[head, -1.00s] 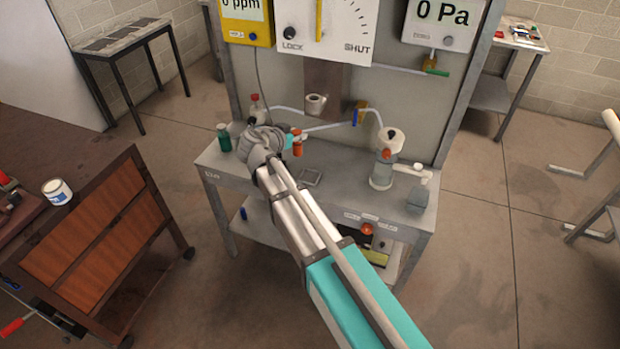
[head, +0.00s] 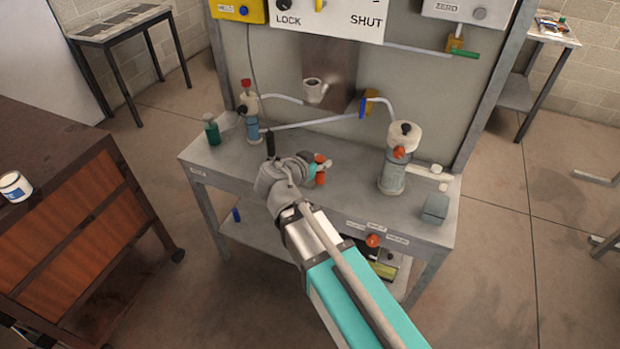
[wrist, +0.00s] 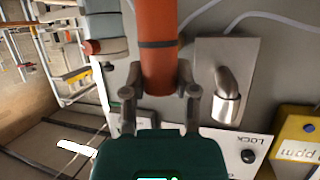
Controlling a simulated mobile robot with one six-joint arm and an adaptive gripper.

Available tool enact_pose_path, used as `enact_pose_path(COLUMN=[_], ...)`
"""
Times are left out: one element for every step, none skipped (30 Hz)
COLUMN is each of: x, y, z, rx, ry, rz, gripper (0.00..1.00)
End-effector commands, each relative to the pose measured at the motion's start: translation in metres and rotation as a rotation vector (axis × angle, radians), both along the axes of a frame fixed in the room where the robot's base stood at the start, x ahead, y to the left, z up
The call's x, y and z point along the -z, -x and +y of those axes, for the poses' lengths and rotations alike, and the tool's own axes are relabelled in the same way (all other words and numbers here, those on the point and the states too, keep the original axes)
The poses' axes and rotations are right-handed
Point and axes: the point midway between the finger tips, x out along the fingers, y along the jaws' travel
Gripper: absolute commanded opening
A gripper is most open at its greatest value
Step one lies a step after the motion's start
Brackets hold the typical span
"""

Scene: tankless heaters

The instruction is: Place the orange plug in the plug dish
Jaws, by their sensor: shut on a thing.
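The orange plug (wrist: 158,45) is a cylinder with a dark band, held between the two fingers of my gripper (wrist: 158,80) in the wrist view. In the head view my gripper (head: 320,168) is above the middle of the grey bench, and orange parts of the plug (head: 320,179) show beside the fingers. I cannot make out the plug dish in either current view; my gripper and arm cover part of the bench top. Whether the plug touches the bench is unclear.
The grey bench (head: 350,208) carries a green bottle (head: 212,130) and red-capped cylinder (head: 250,110) at left, and a clear cylinder with an orange knob (head: 394,165) and a grey block (head: 435,208) at right. A metal spout (head: 315,90) juts from the panel behind.

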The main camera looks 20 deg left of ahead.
Motion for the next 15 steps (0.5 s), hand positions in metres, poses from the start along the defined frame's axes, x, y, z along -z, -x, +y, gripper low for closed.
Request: enact_pose_path(x=[0.0005,0.0003,0.0001,-0.0001,-0.0002,-0.0002,-0.0002,-0.0001,-0.0001,0.0001,0.0005,0.0013,0.0021,0.0032,0.0049], y=[0.0006,0.0006,0.0005,0.0004,0.0002,0.0002,0.0002,0.0001,0.0000,-0.0003,-0.0009,-0.0020,-0.0033,-0.0049,-0.0076], z=[-0.0003,-0.0003,-0.0003,-0.0002,-0.0001,-0.0001,-0.0001,-0.0002,-0.0001,0.0001,0.0004,0.0012,0.0022,0.0033,0.0052], rx=[0.000,0.000,0.000,0.000,0.000,0.000,0.000,0.000,0.000,0.000,0.000,0.000,0.000,0.000,0.001], ry=[0.000,0.000,0.000,0.000,0.000,0.000,0.000,0.000,0.000,0.000,0.000,0.000,0.000,0.000,0.000], rz=[0.000,0.000,0.000,0.000,0.000,0.000,0.000,0.000,0.000,0.000,0.000,0.000,0.000,0.000,0.000], gripper=[0.00,0.00,0.00,0.00,0.00,0.00,0.00,0.00,0.00,0.00,0.00,0.00,0.00,0.00,0.00])
